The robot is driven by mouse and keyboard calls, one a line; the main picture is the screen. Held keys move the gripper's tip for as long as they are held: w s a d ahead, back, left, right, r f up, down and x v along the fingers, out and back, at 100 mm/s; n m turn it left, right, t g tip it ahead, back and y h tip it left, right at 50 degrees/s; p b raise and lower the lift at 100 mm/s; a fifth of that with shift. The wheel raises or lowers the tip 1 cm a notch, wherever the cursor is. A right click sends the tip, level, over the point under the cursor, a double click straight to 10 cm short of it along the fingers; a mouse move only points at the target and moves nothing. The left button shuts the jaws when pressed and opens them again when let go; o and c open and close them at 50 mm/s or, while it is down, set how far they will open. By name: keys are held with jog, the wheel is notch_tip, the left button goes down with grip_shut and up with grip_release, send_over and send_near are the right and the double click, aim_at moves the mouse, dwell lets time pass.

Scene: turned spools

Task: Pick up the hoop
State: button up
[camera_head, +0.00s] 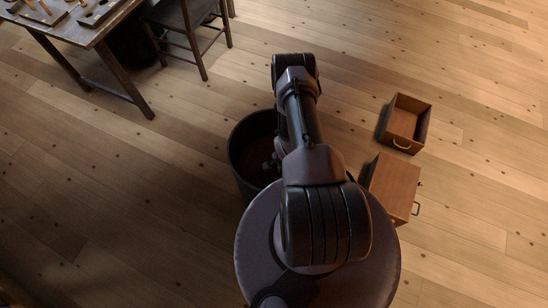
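I cannot make out a hoop in the head view. A dark round tub (238,163) with an open top and a brownish inside stands on the floor, partly behind my arm. A small grey part shows over the tub's opening beside my arm; it may belong to my wrist or gripper. My gripper's fingers cannot be made out, as my own arm covers that area, so I cannot see whether they are open or hold anything.
A small open wooden box (407,122) with a handle and a wooden cabinet (393,187) stand right of my arm. A wooden table (98,32) with tools and a dark chair (190,25) stand at upper left. The plank floor (110,200) at left is clear.

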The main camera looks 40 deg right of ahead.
jog(key=f+b, duration=0.2)
jog(key=f, duration=0.2)
jog(key=f+b, duration=0.2)
jog(key=f, duration=0.3)
jog(key=shift+w+a+f, duration=0.15)
jog(key=shift+w+f, duration=0.05)
jog(key=shift+r, duration=0.2)
jog(key=shift+c, duration=0.2)
grip_shut()
